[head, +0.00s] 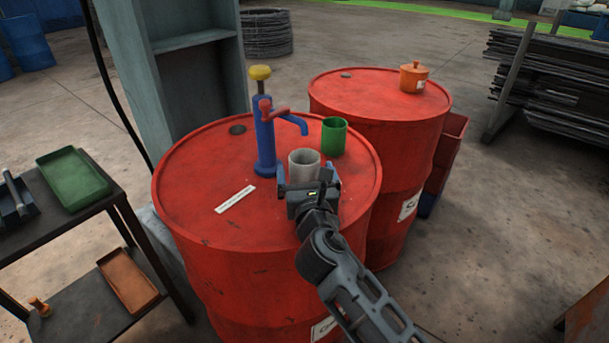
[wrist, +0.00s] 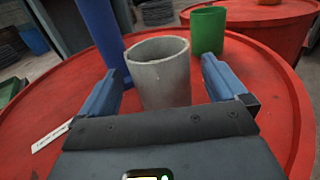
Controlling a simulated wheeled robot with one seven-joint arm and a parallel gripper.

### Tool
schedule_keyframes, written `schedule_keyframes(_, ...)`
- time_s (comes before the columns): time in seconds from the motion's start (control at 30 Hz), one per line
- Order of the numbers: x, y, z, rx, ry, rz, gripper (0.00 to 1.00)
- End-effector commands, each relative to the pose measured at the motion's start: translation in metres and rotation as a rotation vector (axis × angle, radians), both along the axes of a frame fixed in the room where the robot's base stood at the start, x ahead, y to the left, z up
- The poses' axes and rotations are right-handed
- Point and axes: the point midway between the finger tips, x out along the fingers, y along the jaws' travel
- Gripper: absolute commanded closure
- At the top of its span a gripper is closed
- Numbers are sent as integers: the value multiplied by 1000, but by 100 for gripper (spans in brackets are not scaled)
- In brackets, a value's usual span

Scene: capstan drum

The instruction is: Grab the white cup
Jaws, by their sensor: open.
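The white cup (head: 303,164), greyish and open at the top, stands upright on the near red drum (head: 200,185). In the wrist view the cup (wrist: 160,75) is straight ahead, its near part between the two blue fingers. My gripper (head: 308,185) is open around the near side of the cup, and it also shows in the wrist view (wrist: 162,88). A gap shows on each side between finger and cup; I see no clear contact. The lower front of the cup is hidden by my gripper in the head view.
A green cup (head: 334,136) stands just behind and right of the white cup. A blue hand pump (head: 264,135) with a red handle rises behind left. A white label (head: 235,199) lies on the drum. A second red drum (head: 380,100) behind carries an orange pot (head: 413,79).

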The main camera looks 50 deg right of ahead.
Motion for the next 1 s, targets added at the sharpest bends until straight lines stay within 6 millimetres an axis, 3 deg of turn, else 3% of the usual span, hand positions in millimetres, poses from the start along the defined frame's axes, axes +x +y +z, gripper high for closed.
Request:
schedule_keyframes(0.3,30,-29,1,0,-1,-3,1)
schedule_keyframes(0.6,33,-32,0,1,-1,-1,1)
schedule_keyframes(1.0,33,-32,1,1,-1,-1,39)
